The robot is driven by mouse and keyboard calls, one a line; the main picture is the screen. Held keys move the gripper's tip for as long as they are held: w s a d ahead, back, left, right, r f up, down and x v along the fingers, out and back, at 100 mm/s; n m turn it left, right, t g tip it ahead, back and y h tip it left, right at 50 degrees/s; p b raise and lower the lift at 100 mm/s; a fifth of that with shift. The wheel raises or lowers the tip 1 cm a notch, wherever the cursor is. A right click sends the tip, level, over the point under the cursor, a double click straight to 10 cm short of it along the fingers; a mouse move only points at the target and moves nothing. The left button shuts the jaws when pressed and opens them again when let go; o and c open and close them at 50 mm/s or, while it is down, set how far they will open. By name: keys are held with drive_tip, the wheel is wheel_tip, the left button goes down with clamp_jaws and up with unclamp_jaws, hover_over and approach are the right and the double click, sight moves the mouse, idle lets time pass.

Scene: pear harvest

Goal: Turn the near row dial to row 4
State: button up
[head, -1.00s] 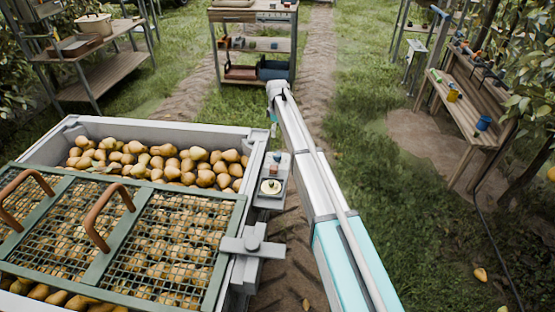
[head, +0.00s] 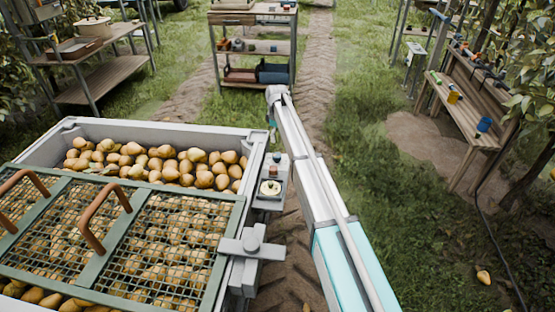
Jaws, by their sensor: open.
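A small pale round dial (head: 270,188) sits on a grey box on the right side of the pear bin. Its markings are too small to read, and I cannot tell which row dial it is. My gripper (head: 272,134) hangs down from the far end of my extended arm, beyond the dial and close to the bin's far right corner. It looks small and is partly hidden by the arm. It is open, and I see nothing held in it. It is apart from the dial in the picture.
The pear bin (head: 160,126) fills the left, partly covered by a green mesh lid (head: 95,183) with brown handles. A grey clamp (head: 250,244) sits at its near right corner. A shelf cart (head: 253,47) stands ahead. A wooden bench (head: 465,110) stands right.

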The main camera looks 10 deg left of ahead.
sight(277, 155)
drive_tip(key=shift+f+b, duration=5.3)
drive_tip(key=shift+f, duration=0.35)
drive_tip(key=shift+d, duration=0.1)
drive_tip(key=c, duration=1.1)
